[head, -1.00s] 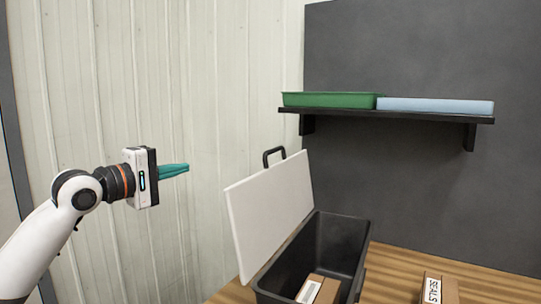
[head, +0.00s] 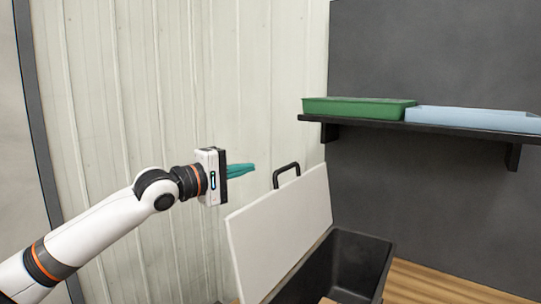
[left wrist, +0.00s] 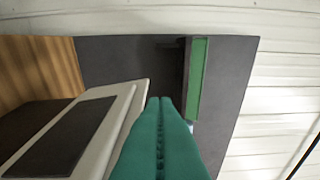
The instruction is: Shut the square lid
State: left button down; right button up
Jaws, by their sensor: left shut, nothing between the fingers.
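The white lid (head: 280,232) stands open, tilted up along the left side of a black bin (head: 350,262) on the wooden table. My left gripper (head: 252,168) has teal fingers, shut and empty, to the left of the handle and near the lid's top edge. In the left wrist view the shut fingers (left wrist: 161,125) lie beside the pale lid (left wrist: 132,115); whether they touch it I cannot tell. My right gripper is not in view.
A dark shelf (head: 440,130) on the grey wall holds a green tray (head: 358,109) and a pale blue tray (head: 475,119). A ribbed white wall (head: 150,80) stands behind my left arm. Bare wooden tabletop (head: 430,283) shows right of the bin.

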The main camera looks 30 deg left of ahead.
pick_arm(q)
jog(key=w+d+p, duration=0.3)
jog(key=d+p, duration=0.1)
jog(key=d, duration=0.1)
jog(key=shift+w, duration=0.2)
jog(key=shift+d, duration=0.1)
dwell(0.4)
